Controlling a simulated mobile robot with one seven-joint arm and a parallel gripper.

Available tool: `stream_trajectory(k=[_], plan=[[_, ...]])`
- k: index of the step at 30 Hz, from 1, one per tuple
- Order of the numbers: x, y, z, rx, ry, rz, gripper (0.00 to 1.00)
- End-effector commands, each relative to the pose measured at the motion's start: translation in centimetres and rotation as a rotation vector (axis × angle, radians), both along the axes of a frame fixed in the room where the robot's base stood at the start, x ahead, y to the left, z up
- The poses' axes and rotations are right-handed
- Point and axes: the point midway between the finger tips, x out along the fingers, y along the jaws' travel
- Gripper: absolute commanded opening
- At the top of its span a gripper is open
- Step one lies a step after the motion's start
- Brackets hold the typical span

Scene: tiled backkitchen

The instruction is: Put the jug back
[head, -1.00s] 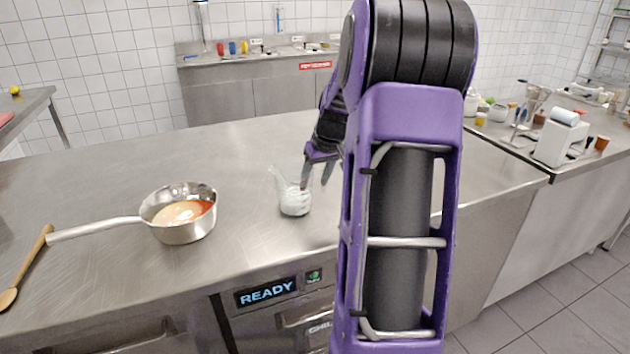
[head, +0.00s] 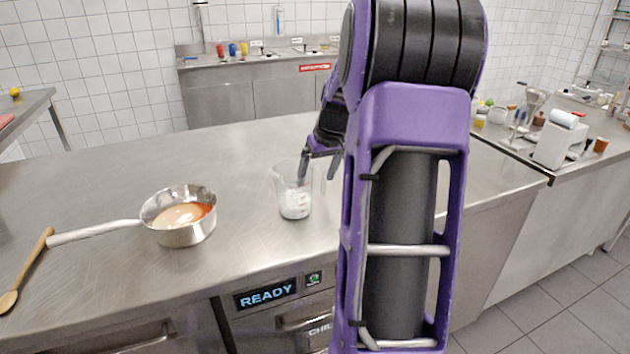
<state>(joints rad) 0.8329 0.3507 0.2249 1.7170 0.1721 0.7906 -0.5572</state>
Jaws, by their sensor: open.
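The jug (head: 294,201) is clear, with white contents in its lower part. It stands upright on the steel counter (head: 110,185), right of the saucepan. My gripper (head: 318,170) is open, just above and to the right of the jug, with one finger in front of or near its rim. I cannot tell whether a finger touches the jug. My arm hides part of the gripper and the counter behind it.
A saucepan (head: 186,234) with pale and red contents stands left of the jug, handle pointing left. A wooden spoon (head: 28,268) lies at the far left. A side counter at right holds a white machine (head: 560,138). The counter behind the saucepan is clear.

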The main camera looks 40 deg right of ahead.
Motion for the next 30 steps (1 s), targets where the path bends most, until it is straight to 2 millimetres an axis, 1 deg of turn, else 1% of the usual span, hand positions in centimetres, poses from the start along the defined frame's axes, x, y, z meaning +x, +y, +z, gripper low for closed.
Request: stream_trajectory(k=[1,6,9,12,18,30], plan=[[-0.4,0.0,1.4,-0.003,-0.002,-0.001,0.88],[-1.7,-0.1,5.0,-0.005,-0.003,-0.001,0.88],[-2.4,0.0,6.6,-0.003,-0.002,-0.001,0.88],[-2.9,0.0,7.8,-0.002,-0.002,-0.001,0.88],[-3.3,0.1,8.8,-0.001,0.0,0.0,0.88],[-3.3,0.1,8.8,0.0,0.0,0.001,0.88]])
